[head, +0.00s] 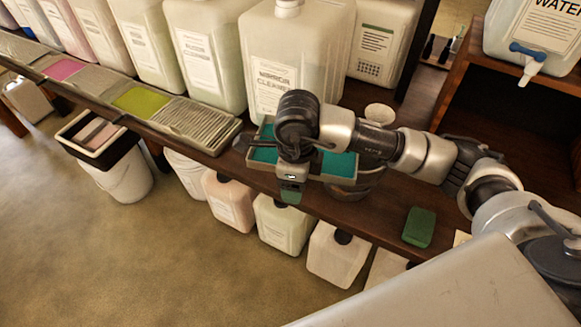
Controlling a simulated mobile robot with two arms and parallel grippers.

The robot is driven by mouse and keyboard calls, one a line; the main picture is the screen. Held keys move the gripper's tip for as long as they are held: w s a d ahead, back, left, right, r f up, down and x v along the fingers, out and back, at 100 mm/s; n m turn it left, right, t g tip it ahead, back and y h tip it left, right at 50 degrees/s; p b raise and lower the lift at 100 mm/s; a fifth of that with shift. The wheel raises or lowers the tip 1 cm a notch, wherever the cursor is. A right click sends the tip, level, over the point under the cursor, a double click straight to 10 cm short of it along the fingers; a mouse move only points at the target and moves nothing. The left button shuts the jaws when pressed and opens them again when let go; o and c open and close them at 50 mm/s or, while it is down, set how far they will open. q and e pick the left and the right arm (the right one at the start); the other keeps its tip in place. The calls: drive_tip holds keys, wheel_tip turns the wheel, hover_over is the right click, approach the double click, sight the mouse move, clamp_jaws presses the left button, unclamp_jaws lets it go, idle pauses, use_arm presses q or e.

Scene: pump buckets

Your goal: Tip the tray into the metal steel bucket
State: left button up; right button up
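A shallow metal tray (341,165) with teal liquid sits at the front edge of the dark shelf, below the mirror cleaner jug. My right arm reaches in from the right across the tray, and its wrist hides the tray's middle. My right gripper (291,186) is at the tray's front side; its fingers are too hidden to tell whether they grip the rim. The tray looks about level. A rounded metallic shape, possibly the steel bucket (371,182), shows partly below the tray's right end. My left gripper is out of view.
Large jugs (205,55) line the shelf behind, with a ridged tray (197,122) to the left. White buckets (125,178) and capped jugs (283,225) stand below. A green block (419,227) lies on the wood at right. Floor at lower left is clear.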

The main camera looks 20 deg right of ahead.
drive_tip(key=shift+s+r+y+p, duration=0.15)
drive_tip(key=shift+s+r+p, duration=0.2)
drive_tip(key=shift+r, duration=0.2)
drive_tip(key=shift+s+r+y+p, duration=0.2)
drive_tip(key=shift+r+p, duration=0.2)
drive_tip(key=shift+r, duration=0.15)
drive_tip(key=shift+d+r, duration=0.1)
drive_tip(key=shift+r, duration=0.15)
drive_tip(key=shift+w+r+y+p, duration=0.15)
drive_tip(key=shift+r+y+p, duration=0.1)
drive_tip(key=shift+p, duration=0.25)
drive_tip(key=shift+w+d+r+y, duration=0.1)
drive_tip(key=shift+d+r+y, duration=0.1)
drive_tip(key=shift+r+y, duration=0.25)
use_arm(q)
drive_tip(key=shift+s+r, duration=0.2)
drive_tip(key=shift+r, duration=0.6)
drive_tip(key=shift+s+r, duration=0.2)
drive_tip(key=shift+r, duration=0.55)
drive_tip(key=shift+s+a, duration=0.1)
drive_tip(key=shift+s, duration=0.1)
use_arm(e)
drive_tip(key=shift+r, duration=0.2)
drive_tip(key=shift+r+y, duration=0.25)
drive_tip(key=shift+r, duration=0.05)
